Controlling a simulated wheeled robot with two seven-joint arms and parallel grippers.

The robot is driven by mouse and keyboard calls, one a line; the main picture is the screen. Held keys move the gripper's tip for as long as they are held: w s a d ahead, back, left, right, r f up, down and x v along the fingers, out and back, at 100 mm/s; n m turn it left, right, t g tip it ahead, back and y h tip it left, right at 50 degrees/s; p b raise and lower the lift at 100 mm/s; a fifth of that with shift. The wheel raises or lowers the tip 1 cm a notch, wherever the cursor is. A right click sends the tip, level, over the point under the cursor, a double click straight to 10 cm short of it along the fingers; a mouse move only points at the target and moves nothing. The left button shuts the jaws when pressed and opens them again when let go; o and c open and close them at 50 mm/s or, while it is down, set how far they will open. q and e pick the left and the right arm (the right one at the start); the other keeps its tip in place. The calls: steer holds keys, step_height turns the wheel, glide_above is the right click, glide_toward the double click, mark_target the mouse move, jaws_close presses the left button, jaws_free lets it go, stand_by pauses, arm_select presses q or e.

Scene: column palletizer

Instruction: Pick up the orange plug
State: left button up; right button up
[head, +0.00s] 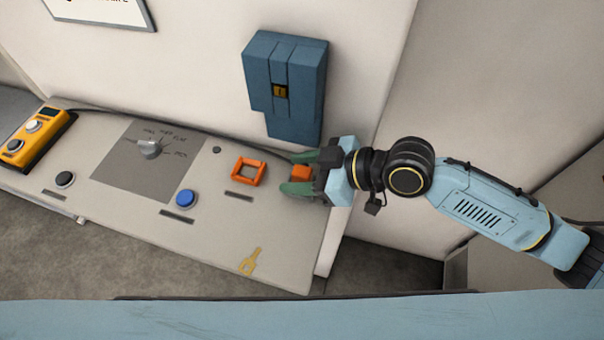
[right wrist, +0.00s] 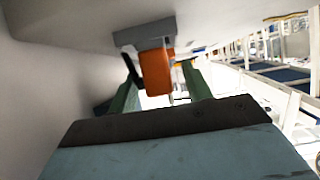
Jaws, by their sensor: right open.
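The orange plug (head: 302,171) is a small block at the right end of the sloped console. It sits between the two green fingers of my right gripper (head: 299,172). In the right wrist view the orange plug (right wrist: 155,73) hangs from a grey piece between the fingers of my right gripper (right wrist: 158,84). The gripper is open, with a finger on each side of the plug. Whether either finger touches it is hard to tell. My left gripper is not in view.
An orange square frame (head: 248,171) is left of the plug on the console (head: 205,225). A blue button (head: 185,198), a rotary dial (head: 151,149), a yellow key (head: 250,262) and a yellow control box (head: 35,135) are further along. A blue wall box (head: 300,70) stands close behind my right gripper.

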steer(key=shift+w+a+f, duration=0.15)
steer(key=shift+a+f, duration=0.2)
steer(key=shift+a, duration=0.25)
jaws_close()
